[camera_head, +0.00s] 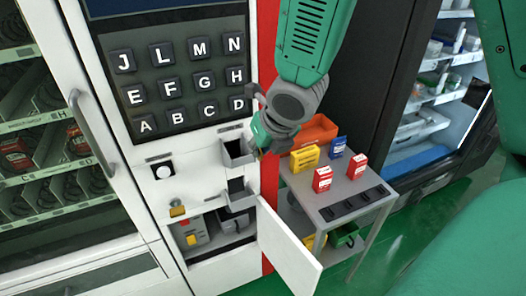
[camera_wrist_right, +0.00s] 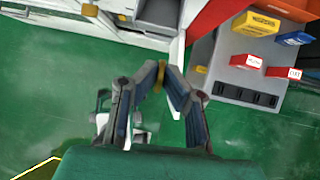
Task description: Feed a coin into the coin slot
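My right gripper (camera_head: 260,140) is in front of the vending machine's right edge, beside the upper metal tray (camera_head: 237,151). In the right wrist view its fingers (camera_wrist_right: 160,75) close at the tips on a small gold piece, which looks like the coin (camera_wrist_right: 160,72). The coin is held clear of the machine. On the white machine panel (camera_head: 200,150), a thin dark slit (camera_head: 159,157) sits above a round white button (camera_head: 163,172); I cannot tell for sure that it is the coin slot. My left gripper is not in view.
A small panel door (camera_head: 288,245) stands open at the lower right of the machine. A grey cart (camera_head: 335,212) with several small boxes and an orange bin (camera_head: 318,130) stands right of it. A letter keypad (camera_head: 180,75) is above.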

